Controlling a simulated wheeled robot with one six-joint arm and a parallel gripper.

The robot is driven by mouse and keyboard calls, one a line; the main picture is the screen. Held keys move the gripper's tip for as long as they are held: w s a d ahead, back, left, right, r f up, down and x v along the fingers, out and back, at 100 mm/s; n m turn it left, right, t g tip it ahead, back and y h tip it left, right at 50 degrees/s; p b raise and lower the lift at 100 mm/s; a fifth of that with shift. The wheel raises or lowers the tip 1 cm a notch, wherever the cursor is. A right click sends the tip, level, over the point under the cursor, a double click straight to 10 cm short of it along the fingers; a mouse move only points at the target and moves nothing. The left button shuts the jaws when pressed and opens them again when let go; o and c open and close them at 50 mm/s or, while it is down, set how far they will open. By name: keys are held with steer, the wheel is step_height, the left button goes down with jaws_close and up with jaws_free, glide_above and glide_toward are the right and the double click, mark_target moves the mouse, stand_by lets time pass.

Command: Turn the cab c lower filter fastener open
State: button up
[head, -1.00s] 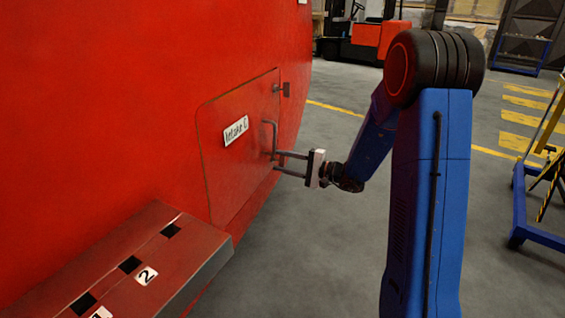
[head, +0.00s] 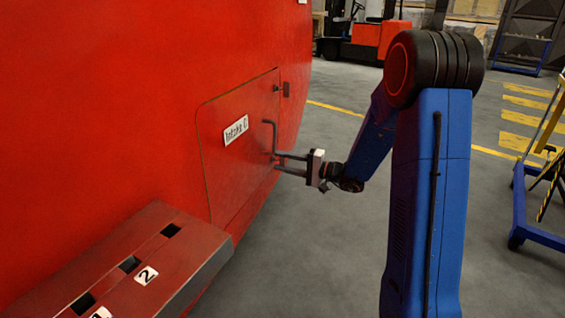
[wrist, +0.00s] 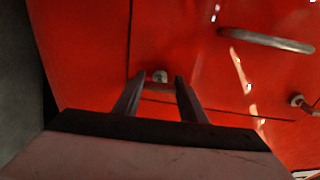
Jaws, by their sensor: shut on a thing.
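The red hatch marked "Intake C" (head: 222,165) is closed flush in the red nosecone side. The lower fastener sits low on its right edge, mostly hidden by my fingers in the head view. In the wrist view the fastener (wrist: 160,76) shows as a small pale knob with a short bar between my fingertips. My gripper (head: 277,161) reaches in from the right, its fingers shut on the fastener; it also shows in the wrist view (wrist: 157,86). A grey bar handle (head: 274,138) stands just above my fingers. The upper fastener (head: 286,89) is at the hatch's top right.
A red-brown step (head: 150,262) with dark slots and a "2" label juts out at lower left. A blue-framed stand (head: 520,200) is at far right, and a red forklift (head: 375,38) is at the back.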

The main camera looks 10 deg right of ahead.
steer(key=o, duration=1.1)
steer(key=shift+c, duration=0.2)
steer(key=v, duration=1.7)
steer(key=shift+s, duration=0.2)
steer(key=shift+d, duration=0.1)
